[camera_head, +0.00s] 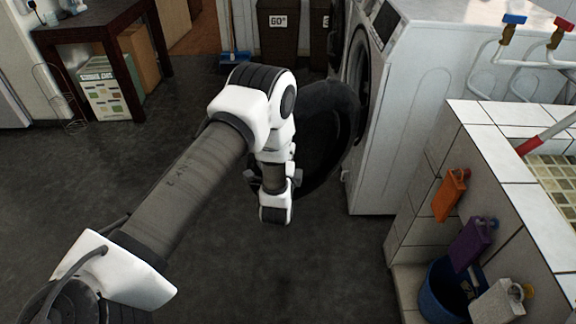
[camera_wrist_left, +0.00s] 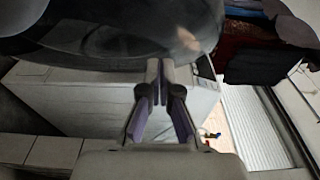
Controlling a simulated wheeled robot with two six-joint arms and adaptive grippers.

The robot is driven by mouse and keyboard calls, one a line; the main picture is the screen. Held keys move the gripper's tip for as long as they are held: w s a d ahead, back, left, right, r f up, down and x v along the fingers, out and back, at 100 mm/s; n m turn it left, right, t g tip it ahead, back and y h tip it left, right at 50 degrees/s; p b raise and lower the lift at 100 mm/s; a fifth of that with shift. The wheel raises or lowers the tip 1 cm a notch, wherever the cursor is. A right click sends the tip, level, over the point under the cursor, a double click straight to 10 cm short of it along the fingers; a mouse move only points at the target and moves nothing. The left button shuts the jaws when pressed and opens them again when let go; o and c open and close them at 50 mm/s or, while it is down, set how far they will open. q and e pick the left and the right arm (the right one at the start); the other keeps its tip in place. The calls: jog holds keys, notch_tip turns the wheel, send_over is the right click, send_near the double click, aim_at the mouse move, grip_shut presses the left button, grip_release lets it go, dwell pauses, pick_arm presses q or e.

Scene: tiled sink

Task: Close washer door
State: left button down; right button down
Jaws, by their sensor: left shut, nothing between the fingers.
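The washer (camera_head: 430,110) is a white machine at the right of the head view, its front facing left. Its round dark door (camera_head: 335,125) stands open, swung out from the front and partly hidden behind my left arm. In the left wrist view the door's dark glass (camera_wrist_left: 120,35) fills the top, with the white washer body (camera_wrist_left: 95,95) below it. My left gripper (camera_wrist_left: 160,70) is shut and empty, its fingertips close to the door's edge; I cannot tell if they touch. In the head view its fingers are hidden behind my wrist. My right gripper is out of view.
A dark table (camera_head: 95,45) is at the back left. Dark bins (camera_head: 280,30) stand at the back. The grey floor (camera_head: 330,260) is clear in front.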

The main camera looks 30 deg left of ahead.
pick_arm(q)
jog(key=shift+w+a, duration=0.25)
jog(key=shift+a, duration=0.5)
jog(key=shift+w+a, duration=0.2)
jog(key=shift+a, duration=0.55)
jog(key=shift+a, duration=0.15)
